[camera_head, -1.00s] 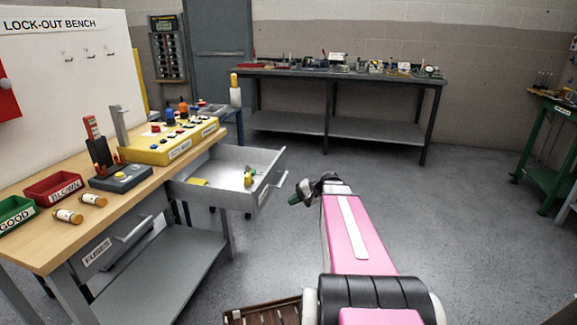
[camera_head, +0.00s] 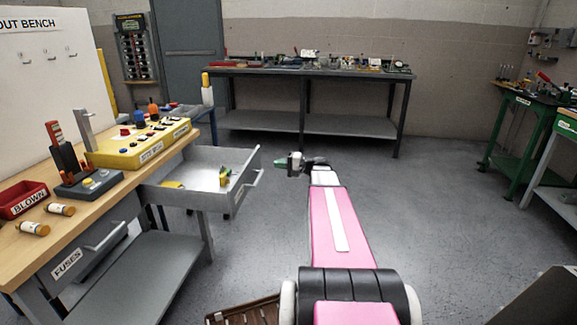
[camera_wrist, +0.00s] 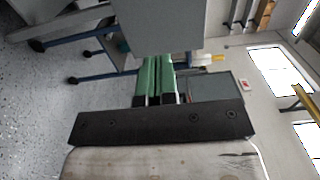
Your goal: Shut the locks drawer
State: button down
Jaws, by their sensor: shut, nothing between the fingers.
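The grey locks drawer (camera_head: 186,200) is pulled out from under the right end of the wooden bench (camera_head: 28,255). Its bar handle (camera_head: 250,182) is on the front facing right. A few yellow and green items lie inside. Any label on its front is hidden. My gripper (camera_head: 277,163), with green fingers, is in the air to the right of the drawer front, apart from it in the head view. In the wrist view the green fingers (camera_wrist: 158,72) are together and empty. A grey panel (camera_wrist: 155,25), apparently part of the drawer, lies just ahead of them.
A yellow control box (camera_head: 140,148) and a red bin (camera_head: 25,200) stand on the bench top. A dark table (camera_head: 310,72) is at the back wall. Open floor lies right of the drawer.

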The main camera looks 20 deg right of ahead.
aim_at(258, 162)
jog(key=x, duration=0.6)
jog(key=shift+w+a, duration=0.2)
jog(key=shift+a, duration=0.1)
jog(key=x, duration=3.4)
jog(key=shift+w+a, duration=0.2)
jog(key=shift+a, duration=0.1)
jog(key=shift+w+a, duration=0.1)
jog(key=shift+a, duration=0.05)
